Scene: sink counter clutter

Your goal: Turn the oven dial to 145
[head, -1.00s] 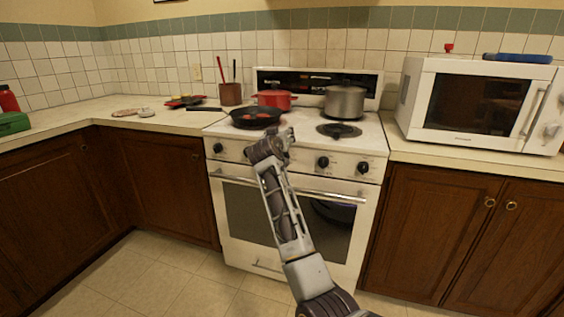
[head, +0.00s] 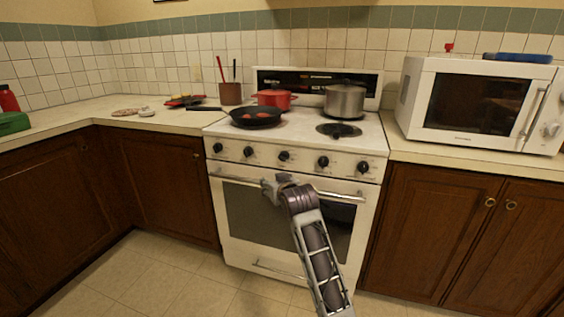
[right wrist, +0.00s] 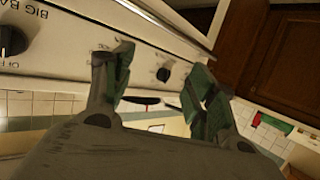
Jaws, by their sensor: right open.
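The white oven (head: 235,262) has a row of several black dials on its front panel. The middle dial (head: 284,156) is now uncovered. To its right are another dial (head: 323,162) and the rightmost dial (head: 362,167). I cannot tell which is the oven dial or read any setting. My right gripper (head: 272,187) is below the dials, in front of the door handle, apart from every dial. In the right wrist view its fingers (right wrist: 160,75) are spread and empty, with a dial (right wrist: 163,74) seen between them. A larger dial (right wrist: 14,40) with lettering beside it shows at the left. My left gripper is out of view.
The oven door handle (head: 340,195) sticks out below the panel. A black pan (head: 257,118), a red pot (head: 273,99) and a steel pot (head: 344,101) stand on the cooktop. A microwave (head: 480,104) stands on the right counter. The floor in front is clear.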

